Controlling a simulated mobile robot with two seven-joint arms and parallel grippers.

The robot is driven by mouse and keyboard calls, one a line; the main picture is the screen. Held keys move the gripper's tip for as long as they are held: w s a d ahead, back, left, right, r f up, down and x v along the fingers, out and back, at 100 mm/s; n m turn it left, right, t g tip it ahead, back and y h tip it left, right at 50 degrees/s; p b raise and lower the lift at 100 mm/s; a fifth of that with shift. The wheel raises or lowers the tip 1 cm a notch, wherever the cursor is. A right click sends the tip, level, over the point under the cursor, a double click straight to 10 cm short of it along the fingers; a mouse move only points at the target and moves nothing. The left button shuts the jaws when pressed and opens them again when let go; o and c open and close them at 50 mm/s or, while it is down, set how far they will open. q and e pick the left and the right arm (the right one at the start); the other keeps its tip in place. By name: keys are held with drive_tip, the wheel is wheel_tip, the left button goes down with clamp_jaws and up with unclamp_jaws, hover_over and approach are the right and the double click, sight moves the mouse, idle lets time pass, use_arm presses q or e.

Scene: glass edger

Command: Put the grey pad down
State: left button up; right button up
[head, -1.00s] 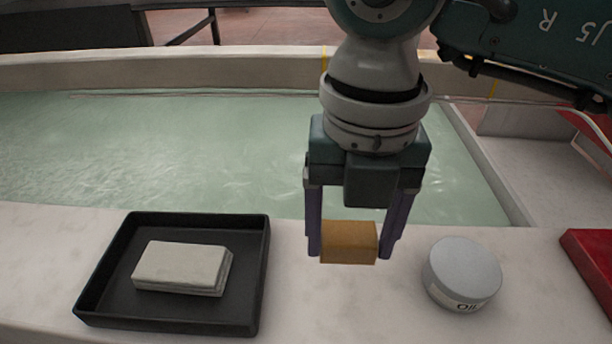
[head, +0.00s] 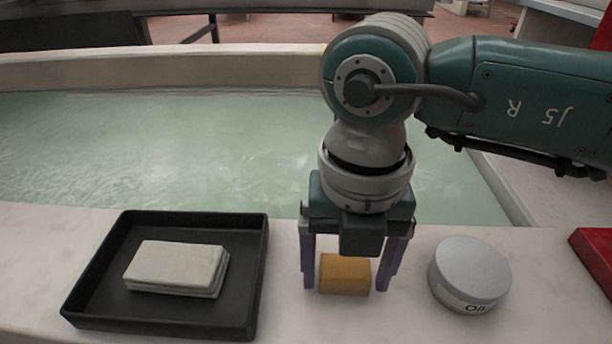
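A pale grey pad (head: 175,267), which looks layered, lies flat in a black tray (head: 256,290) on the stone ledge. My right gripper (head: 346,288) is to the right of the tray and points down. Its purple fingers stand either side of an orange-yellow block (head: 345,274), with a narrow gap visible on each side. The block appears to rest on the ledge. The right gripper is not on the grey pad. My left gripper is out of view.
A round grey tin (head: 470,273) marked "OIL" stands just right of the gripper. A red object (head: 594,257) is at the right edge. A water-filled basin (head: 150,150) lies behind the ledge (head: 285,318).

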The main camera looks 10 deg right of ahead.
drive_tip(key=shift+o, duration=1)
